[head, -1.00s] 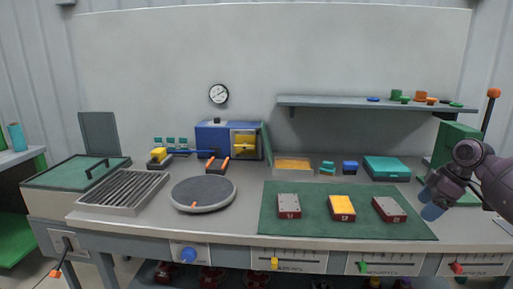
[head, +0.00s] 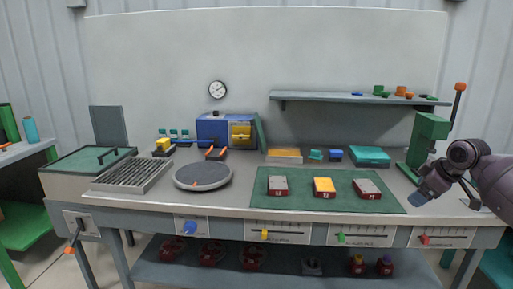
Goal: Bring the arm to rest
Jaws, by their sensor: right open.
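My right arm comes in from the right edge, and its right gripper (head: 422,195) hangs over the right end of the workbench (head: 230,203), just right of the green mat (head: 262,205). The gripper is open and I see nothing held in it. Its fingertips are small and dark in this view. My left gripper does not show.
Three small blocks, among them a yellow-topped one (head: 324,187), lie on the green mat. A green press (head: 427,140) with an orange-knobbed lever stands close behind my right gripper. A round grey turntable (head: 203,175) and a slatted rack (head: 130,175) fill the left side. A shelf (head: 350,97) hangs above.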

